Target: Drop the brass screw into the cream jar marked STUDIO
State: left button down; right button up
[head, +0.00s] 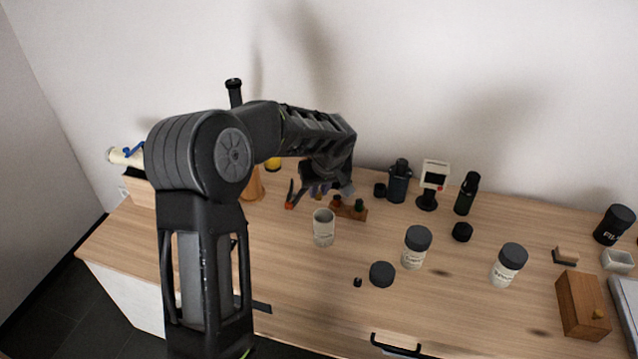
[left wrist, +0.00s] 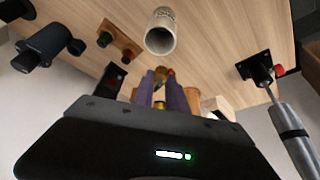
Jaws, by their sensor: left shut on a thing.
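My left gripper (head: 322,188) hangs over the back of the table, behind an open, empty-looking cream jar (head: 323,228). In the left wrist view its purple-grey fingers (left wrist: 164,92) are shut on a small brass piece, apparently the brass screw (left wrist: 161,74). The fingers hide most of it. The jar's open mouth also shows in the left wrist view (left wrist: 160,38), beyond the fingertips and apart from them. Its marking is too small to read. Two other cream jars, one in the middle (head: 414,258) and one at right (head: 506,273), wear dark lids. My right gripper is not in view.
A dark round lid (head: 382,274) and a small black knob (head: 357,282) lie in front of the open jar. A wooden block with knobs (head: 349,209) sits just behind it. Dark bottles (head: 398,185) stand along the back. A wooden box (head: 582,305) is at right.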

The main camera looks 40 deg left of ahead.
pick_arm(q)
jog(key=shift+f, duration=0.3)
jog(key=c, duration=1.3)
grip_release()
jog(key=shift+o, duration=0.2)
jog(key=shift+r, duration=0.15)
jog(key=b+v, duration=0.2)
jog(key=v, duration=0.5)
jog(key=shift+d+r, duration=0.15)
jog(key=shift+r, duration=0.1)
jog(key=shift+s, duration=0.1)
